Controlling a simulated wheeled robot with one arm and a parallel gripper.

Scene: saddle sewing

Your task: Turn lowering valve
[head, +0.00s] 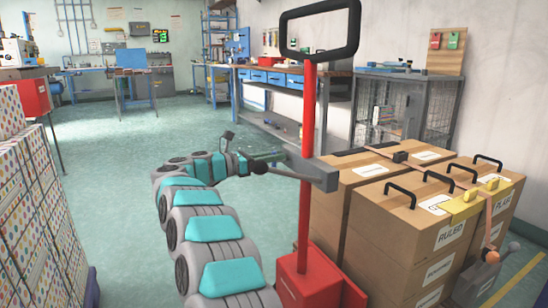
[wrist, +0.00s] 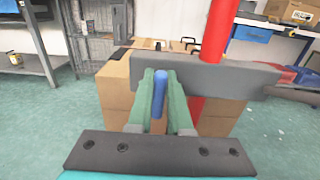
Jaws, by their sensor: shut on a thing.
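My gripper (wrist: 160,73) has its two green fingers shut on a blue rod-like handle (wrist: 158,98), seen in the wrist view in front of a grey block (wrist: 205,80). The handle, probably the lowering valve, looks upright between the fingers. In the head view, the grey block (head: 318,175) sits on the red post (head: 308,120) of a hand truck with a black loop handle (head: 320,50).
Cardboard boxes (head: 400,235) with black handles stand right of the post. A red base (head: 300,280) is at its foot. A stack of dotted boxes (head: 30,190) stands at left. A workbench (head: 290,80) and wire cage (head: 400,110) are behind. Open floor lies at centre left.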

